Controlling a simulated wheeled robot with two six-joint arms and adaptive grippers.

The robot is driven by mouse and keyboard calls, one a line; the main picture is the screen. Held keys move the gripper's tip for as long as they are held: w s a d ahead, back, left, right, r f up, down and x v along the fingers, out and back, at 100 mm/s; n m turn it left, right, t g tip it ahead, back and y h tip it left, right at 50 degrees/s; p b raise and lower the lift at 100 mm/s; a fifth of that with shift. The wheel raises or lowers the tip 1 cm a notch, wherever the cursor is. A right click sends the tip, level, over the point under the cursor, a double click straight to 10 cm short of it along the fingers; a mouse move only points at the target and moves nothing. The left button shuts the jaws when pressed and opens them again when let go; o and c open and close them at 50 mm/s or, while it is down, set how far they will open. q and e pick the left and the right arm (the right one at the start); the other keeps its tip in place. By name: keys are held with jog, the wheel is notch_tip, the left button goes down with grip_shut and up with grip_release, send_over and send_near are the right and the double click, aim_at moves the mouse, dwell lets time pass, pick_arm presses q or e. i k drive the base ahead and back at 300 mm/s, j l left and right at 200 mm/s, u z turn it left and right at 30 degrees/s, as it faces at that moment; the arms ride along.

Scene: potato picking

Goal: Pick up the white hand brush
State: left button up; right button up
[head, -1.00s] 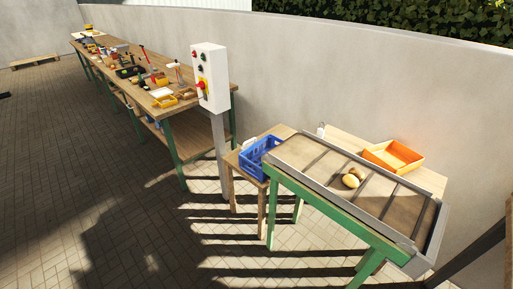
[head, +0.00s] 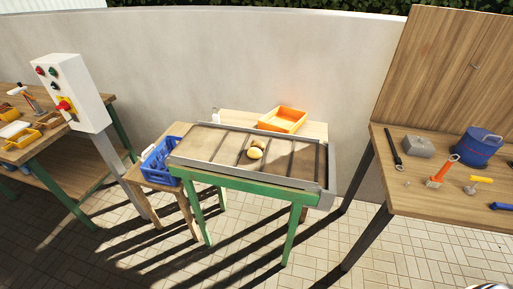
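I cannot make out a white hand brush for certain. A small white object (head: 215,115) stands behind the left end of the sorting conveyor (head: 181,160); it is too small to identify. A flat white item (head: 14,130) lies on the left workbench at the picture's edge, and I cannot tell what it is. An orange-handled tool (head: 440,172) lies on the right wooden table (head: 425,200). Neither of my grippers shows in the head view.
A control box (head: 72,90) on a post stands left. A blue bucket (head: 477,147) is on the right table. Paved floor is clear in front.

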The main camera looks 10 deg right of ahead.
aim_at(143, 156)
jog(key=i+j+z, duration=0.2)
jog(key=i+j, duration=0.2)
jog(key=j, duration=0.2)
jog(key=i+j+z, duration=0.1)
jog(key=j, duration=0.25)
jog(key=i+j+z, duration=0.1)
jog(key=i+j, duration=0.2)
jog(key=i+j+z, duration=0.1)
jog(key=j, duration=0.3)
jog(key=i+j+z, duration=0.1)
jog(key=j, duration=0.25)
jog(key=i+j+z, duration=0.1)
jog(key=i+j, duration=0.15)
jog(key=j, duration=0.15)
